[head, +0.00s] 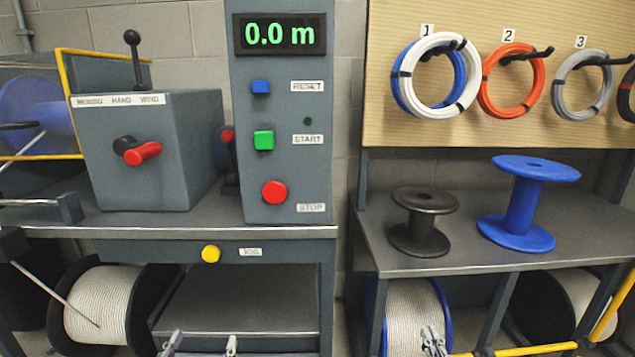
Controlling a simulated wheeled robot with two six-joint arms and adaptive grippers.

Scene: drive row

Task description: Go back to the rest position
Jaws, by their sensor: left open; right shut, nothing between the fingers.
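My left gripper (201,345) shows at the bottom edge, left of the middle. Its two fingertips are wide apart with nothing between them, in front of the lower shelf of the left bench. My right gripper (432,342) shows at the bottom edge, right of the middle. Its fingertips are together and hold nothing, in front of a white rope reel (413,303) with a blue rim. Both grippers are low in the picture, and the rest of both arms is out of view.
A control panel (290,180) reads 0.0 m beside a grey box (145,160) with a red-tipped lever. Black (423,222) and blue (525,205) empty spools stand on the right bench (380,245). Coils hang on a board (390,110). A yellow bar (540,350) runs low at right.

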